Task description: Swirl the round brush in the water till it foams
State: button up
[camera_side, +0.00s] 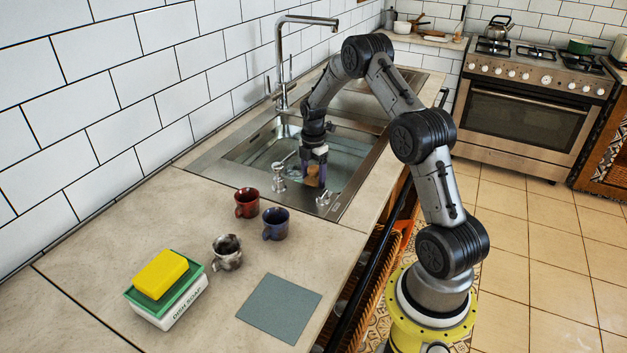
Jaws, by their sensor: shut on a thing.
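My gripper (314,167) points down into the sink basin and is shut on the round brush (312,181). The brush's brown part shows between and below the fingers, and its lower end is hard to make out. The sink (243,152) is steel, and water (338,150) shows in its basin around the gripper. I cannot make out clear foam on the water at this size.
A red mug (246,204), a blue mug (275,225) and a stained mug (227,253) stand on the counter before the sink. A yellow sponge (160,272) tops a dish soap box (177,304). A grey mat (280,308) lies bare. A tall faucet (281,65) rises behind.

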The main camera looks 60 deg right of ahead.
jog(key=shift+d, duration=0.1)
jog(key=shift+d, duration=3.4)
notch_tip(320, 180, up, 12)
jog(key=shift+r, duration=0.25)
dwell(4.3)
